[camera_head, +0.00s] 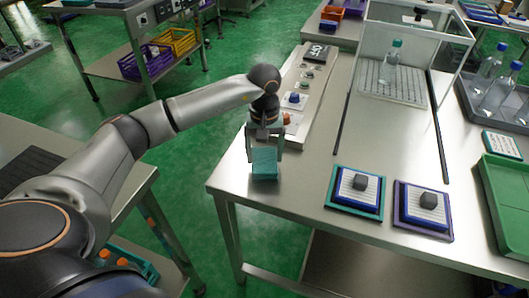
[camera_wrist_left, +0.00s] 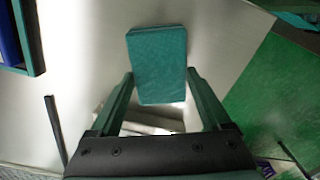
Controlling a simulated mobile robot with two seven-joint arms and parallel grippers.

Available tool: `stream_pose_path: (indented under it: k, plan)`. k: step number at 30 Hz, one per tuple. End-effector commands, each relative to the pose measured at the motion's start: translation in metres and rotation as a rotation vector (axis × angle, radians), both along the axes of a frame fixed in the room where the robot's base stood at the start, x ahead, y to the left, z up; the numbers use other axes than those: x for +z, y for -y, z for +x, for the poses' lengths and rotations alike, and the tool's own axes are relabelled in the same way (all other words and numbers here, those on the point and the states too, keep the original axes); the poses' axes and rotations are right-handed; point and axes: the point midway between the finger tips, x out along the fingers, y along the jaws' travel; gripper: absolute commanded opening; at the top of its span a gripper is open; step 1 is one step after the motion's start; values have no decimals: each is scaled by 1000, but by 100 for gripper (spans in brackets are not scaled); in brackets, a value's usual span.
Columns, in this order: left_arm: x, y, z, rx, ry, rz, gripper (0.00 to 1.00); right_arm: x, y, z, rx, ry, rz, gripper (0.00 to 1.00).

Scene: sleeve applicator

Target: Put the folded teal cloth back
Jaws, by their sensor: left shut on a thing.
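The folded teal cloth (camera_head: 264,164) is a small thick block near the left front corner of the steel table (camera_head: 300,205). My left gripper (camera_head: 265,152) points down and is shut on the cloth. In the left wrist view the cloth (camera_wrist_left: 158,62) sits between the two fingers of my left gripper (camera_wrist_left: 160,85), reaching out past their tips. I cannot tell whether the cloth touches the table top or hangs just above it. My right gripper is in neither view.
A teal-edged mat (camera_head: 332,197) and a purple-edged mat (camera_head: 444,232) each carry a dark block. A control strip with knobs (camera_head: 294,98) lies behind my gripper. A clear enclosure (camera_head: 440,60) holds a bottle. A green tray (camera_head: 490,195) is at right. The table middle is clear.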

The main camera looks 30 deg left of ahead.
Motion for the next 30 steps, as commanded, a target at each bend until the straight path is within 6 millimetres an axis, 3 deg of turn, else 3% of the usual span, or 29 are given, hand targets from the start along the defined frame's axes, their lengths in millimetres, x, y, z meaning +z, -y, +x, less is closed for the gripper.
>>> stream_pose_path:
  k: [1,2,6,17,30]
  plan:
    - [-3,0,0,0,0,0,29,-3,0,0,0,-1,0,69]
    - [-2,0,0,0,0,0,84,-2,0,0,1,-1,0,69]
    - [-2,0,0,0,-1,1,99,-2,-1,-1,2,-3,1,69]
    - [6,0,1,0,3,0,100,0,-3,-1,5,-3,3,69]
    - [94,0,1,0,4,-1,100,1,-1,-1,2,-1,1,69]
